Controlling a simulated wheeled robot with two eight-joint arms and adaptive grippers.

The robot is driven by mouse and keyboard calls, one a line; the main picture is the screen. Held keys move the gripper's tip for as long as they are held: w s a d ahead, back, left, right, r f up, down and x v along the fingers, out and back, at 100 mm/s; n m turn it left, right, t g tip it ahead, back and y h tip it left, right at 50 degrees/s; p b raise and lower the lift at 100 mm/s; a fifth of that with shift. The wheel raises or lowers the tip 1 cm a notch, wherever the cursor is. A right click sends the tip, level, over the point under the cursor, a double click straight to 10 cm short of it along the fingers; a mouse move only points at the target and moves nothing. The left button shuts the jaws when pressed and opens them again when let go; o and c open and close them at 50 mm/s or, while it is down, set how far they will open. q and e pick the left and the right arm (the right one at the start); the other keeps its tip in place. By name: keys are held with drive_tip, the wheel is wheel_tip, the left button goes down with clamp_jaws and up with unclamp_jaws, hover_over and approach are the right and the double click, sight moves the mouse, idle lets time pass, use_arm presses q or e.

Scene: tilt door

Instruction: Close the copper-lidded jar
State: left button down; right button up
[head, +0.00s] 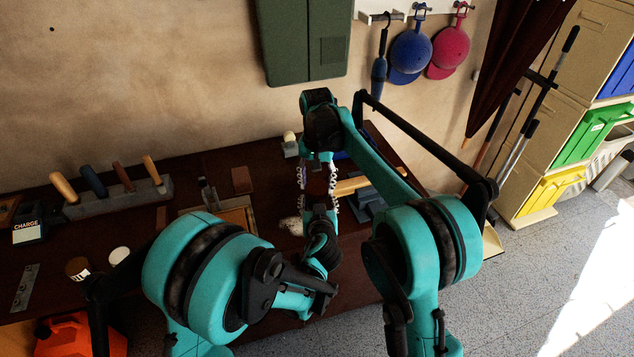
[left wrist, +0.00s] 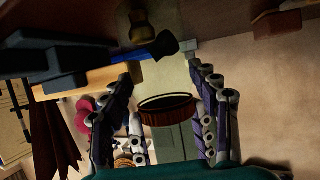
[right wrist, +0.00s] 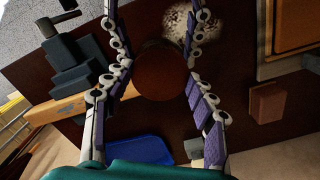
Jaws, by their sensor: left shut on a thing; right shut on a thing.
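The copper lid (left wrist: 168,112) is a ribbed, brownish disc. The left wrist view shows its rim and dark underside, the right wrist view its round top (right wrist: 160,76). My right gripper (head: 318,166) comes down from above and is shut on the lid. My left gripper (head: 319,205) reaches up from below, facing the right one, and is shut on what seems to be the jar. The jar's body is mostly hidden or see-through. The fingertips of both grippers nearly meet around the lid; I cannot tell whether lid and jar touch.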

drive_tip(key=m, duration=1.1)
drive_tip(key=shift+m, duration=0.3)
drive_tip(key=o, duration=1.4)
drive_tip(key=shift+c, duration=0.2)
wheel_tip(320, 180, up, 12)
use_arm(q)
drive_tip(key=shift+c, duration=1.7)
unclamp_jaws()
